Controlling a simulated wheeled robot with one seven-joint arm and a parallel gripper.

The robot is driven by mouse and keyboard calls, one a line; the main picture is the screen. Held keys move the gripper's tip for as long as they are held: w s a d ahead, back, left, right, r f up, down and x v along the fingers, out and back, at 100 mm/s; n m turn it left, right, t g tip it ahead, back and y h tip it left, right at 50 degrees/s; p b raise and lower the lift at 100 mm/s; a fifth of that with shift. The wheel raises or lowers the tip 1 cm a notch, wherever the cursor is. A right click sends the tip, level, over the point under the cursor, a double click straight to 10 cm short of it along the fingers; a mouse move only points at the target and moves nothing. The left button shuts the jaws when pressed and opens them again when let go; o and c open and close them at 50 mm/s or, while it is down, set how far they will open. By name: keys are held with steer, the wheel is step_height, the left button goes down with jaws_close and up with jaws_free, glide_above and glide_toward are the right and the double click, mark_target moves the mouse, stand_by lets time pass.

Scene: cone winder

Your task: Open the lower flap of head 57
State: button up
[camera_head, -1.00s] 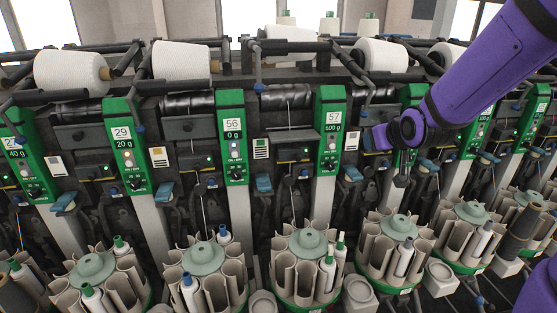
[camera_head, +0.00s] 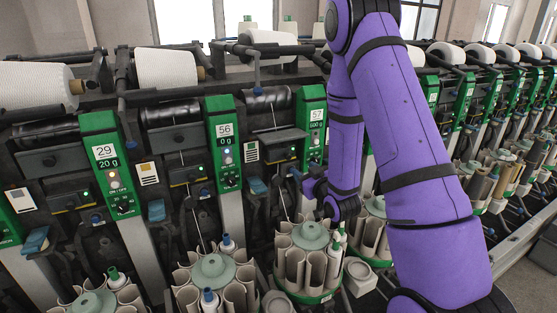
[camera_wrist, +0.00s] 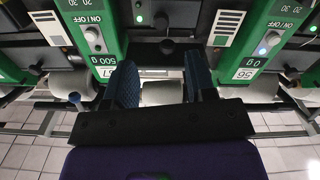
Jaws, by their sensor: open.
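Head 57's green panel (camera_head: 312,128), labelled 57 and 500 g, stands left of my arm in the head view. It also shows inverted in the wrist view (camera_wrist: 97,45). My gripper's two blue-padded fingers (camera_wrist: 162,85) are apart, with nothing held between them. Past them are the dark machine front and a knob (camera_wrist: 166,46) between panels 57 and 56. A blue tab (camera_head: 258,187) shows between panels 56 and 57. I cannot make out head 57's lower flap.
Panel 56 (camera_head: 224,145) stands to the left. A round tube magazine (camera_head: 308,240) with several tubes sits below my wrist. White yarn cones (camera_head: 167,69) lie along the top. My arm hides the heads just right of 57.

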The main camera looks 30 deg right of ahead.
mark_target(289, 158)
steer(key=w, duration=1)
steer(key=shift+w, duration=0.4)
jaws_close()
